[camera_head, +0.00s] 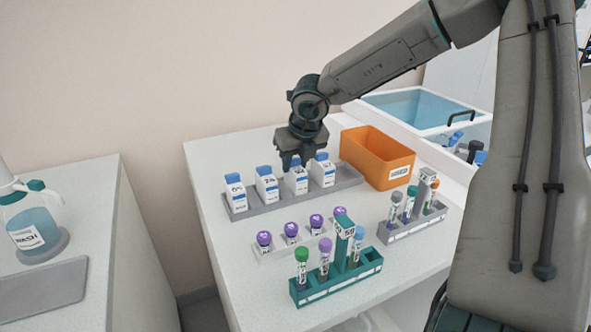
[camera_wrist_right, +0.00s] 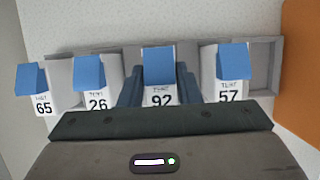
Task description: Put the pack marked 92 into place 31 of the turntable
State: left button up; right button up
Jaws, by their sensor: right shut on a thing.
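The pack marked 92 (camera_wrist_right: 160,92) is a white pack with a blue top, standing in the grey tray between the packs marked 26 and 57. In the head view the same pack (camera_head: 297,184) is third from the left in the row. My right gripper (camera_head: 298,160) has come down over it from above and is shut on it, with one finger on each side in the wrist view (camera_wrist_right: 159,85). The pack looks upright and still in the tray. I cannot make out the turntable or place 31 in either view. My left gripper is not in view.
Packs 65 (camera_wrist_right: 34,90), 26 (camera_wrist_right: 92,85) and 57 (camera_wrist_right: 231,75) share the tray (camera_head: 349,178). An orange bin (camera_head: 375,170) stands to its right. Small vials (camera_head: 291,230), a teal tube rack (camera_head: 335,285) and a grey rack (camera_head: 414,229) stand in front. A clear-sided box (camera_head: 425,105) is behind right.

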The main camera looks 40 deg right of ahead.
notch_tip(320, 180, up, 9)
jog(key=shift+r, duration=0.1)
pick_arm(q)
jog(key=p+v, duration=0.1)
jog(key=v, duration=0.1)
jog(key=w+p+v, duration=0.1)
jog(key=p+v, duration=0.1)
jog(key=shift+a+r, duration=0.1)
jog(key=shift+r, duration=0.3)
pick_arm(e)
notch_tip(320, 180, up, 8)
jog(key=shift+f, duration=0.2)
pick_arm(q)
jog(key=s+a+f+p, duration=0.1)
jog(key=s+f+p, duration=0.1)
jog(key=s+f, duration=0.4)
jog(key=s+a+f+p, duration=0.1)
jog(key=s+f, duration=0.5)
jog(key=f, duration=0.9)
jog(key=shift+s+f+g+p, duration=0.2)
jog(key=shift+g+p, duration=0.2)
jog(key=shift+p, duration=0.1)
pick_arm(e)
notch_tip(320, 180, up, 4)
jog(key=shift+f, duration=0.15)
